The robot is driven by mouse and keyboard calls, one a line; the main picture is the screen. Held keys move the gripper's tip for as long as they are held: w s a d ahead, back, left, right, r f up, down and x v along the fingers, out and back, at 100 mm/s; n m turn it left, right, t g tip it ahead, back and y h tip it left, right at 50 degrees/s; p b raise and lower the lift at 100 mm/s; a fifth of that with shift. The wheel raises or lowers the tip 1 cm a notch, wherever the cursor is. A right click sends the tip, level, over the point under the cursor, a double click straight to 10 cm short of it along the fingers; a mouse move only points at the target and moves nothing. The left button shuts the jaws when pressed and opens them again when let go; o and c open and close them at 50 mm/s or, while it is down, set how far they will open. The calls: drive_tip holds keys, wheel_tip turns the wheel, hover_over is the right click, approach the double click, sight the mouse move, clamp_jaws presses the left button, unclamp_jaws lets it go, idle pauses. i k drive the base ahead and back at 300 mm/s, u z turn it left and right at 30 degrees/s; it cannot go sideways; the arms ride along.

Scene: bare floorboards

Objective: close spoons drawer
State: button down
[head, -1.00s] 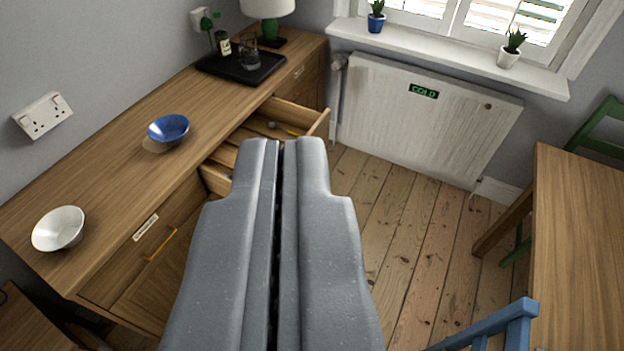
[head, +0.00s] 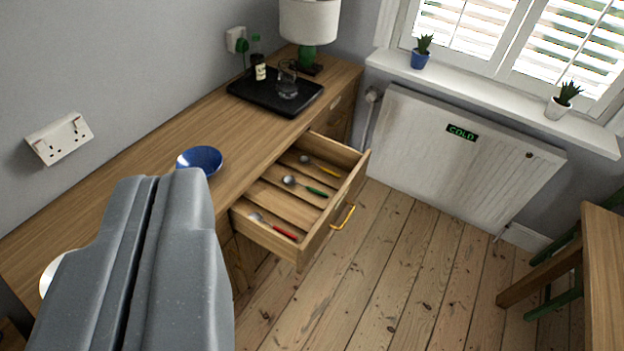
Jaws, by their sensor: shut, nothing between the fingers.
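The spoons drawer (head: 312,240) is pulled out from the wooden sideboard (head: 150,140). It has a yellow handle (head: 343,217) on its front. Inside, in separate compartments, lie a spoon with a yellow handle (head: 325,169), one with a green handle (head: 310,188) and one with a red handle (head: 277,229). My gripper (head: 180,180) is shut and empty. It appears at the lower left, to the left of the drawer in the picture, and hides part of the sideboard. No contact with the drawer shows.
On the sideboard are a blue bowl (head: 200,160), a partly hidden white bowl (head: 50,275), a black tray (head: 250,98) with bottle and glass, and a lamp (head: 309,30). A radiator (head: 440,150) stands behind, a table (head: 605,260) at right. The floor (head: 400,270) between is clear.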

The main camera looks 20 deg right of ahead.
sight(310, 216)
drive_tip(key=z, duration=0.15)
drive_tip(key=i, duration=1.4)
drive_tip(key=z, duration=0.75)
